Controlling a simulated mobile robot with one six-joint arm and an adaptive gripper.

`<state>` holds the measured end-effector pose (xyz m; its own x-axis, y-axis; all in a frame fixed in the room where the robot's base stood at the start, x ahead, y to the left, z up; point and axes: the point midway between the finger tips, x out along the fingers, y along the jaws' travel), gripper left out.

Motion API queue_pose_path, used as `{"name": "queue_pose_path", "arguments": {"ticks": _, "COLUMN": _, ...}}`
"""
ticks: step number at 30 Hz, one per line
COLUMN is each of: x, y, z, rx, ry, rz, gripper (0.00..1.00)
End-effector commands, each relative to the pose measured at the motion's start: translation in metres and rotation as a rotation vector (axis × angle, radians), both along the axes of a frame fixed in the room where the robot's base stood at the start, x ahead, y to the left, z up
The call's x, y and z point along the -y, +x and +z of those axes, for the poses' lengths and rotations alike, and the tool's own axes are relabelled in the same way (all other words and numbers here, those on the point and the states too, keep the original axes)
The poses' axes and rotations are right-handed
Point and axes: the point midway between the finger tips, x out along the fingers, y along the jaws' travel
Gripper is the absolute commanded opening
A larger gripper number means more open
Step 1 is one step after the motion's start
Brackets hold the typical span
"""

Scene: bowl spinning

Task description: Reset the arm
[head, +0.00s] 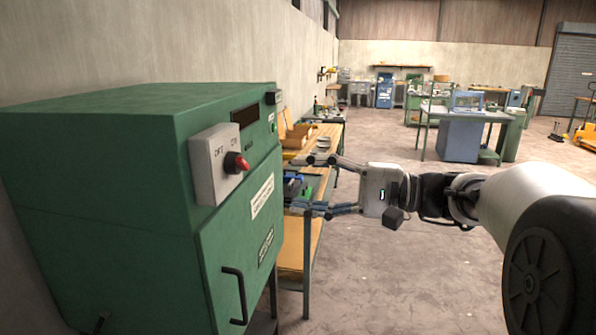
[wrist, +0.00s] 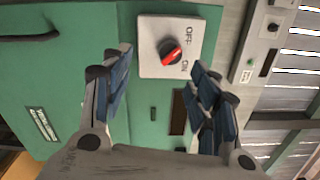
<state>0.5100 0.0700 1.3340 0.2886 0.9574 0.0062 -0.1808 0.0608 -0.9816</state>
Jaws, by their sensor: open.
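My gripper (head: 318,185) is open and empty, held out level in front of the green machine (head: 95,210) in the head view. In the wrist view its two fingers (wrist: 158,100) stand apart, with the white switch box (wrist: 150,58) and its red knob (wrist: 171,52) beyond and between them. In the head view the switch box (head: 204,180) sits on the machine's front, with the red knob (head: 236,162) sticking out toward the right. The gripper is apart from the knob. The labels read OFF and ON; I cannot tell surely which one the knob points to.
A black door handle (head: 236,295) sticks out low on the machine. A wooden workbench (head: 325,133) with tools stands behind the gripper along the wall. A blue cabinet and green table (head: 462,135) stand farther back. The concrete floor (head: 390,285) below my arm is clear.

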Motion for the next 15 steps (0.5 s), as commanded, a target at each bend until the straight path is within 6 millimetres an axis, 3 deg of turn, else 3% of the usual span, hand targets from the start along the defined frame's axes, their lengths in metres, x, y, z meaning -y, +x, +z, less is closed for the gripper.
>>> {"name": "queue_pose_path", "arguments": {"ticks": 4, "x": -0.041, "y": -0.058, "z": -0.037, "rx": -0.073, "ry": -0.259, "rz": 0.052, "gripper": 0.55}}
{"name": "queue_pose_path", "arguments": {"ticks": 7, "x": -0.054, "y": -0.114, "z": -0.081, "rx": -0.111, "ry": -0.517, "rz": 0.081, "gripper": 0.55}}
{"name": "queue_pose_path", "arguments": {"ticks": 11, "x": -0.039, "y": -0.181, "z": -0.137, "rx": -0.097, "ry": -0.862, "rz": 0.093, "gripper": 0.55}}
{"name": "queue_pose_path", "arguments": {"ticks": 15, "x": 0.002, "y": -0.233, "z": -0.183, "rx": -0.005, "ry": -1.211, "rz": 0.085, "gripper": 0.55}}
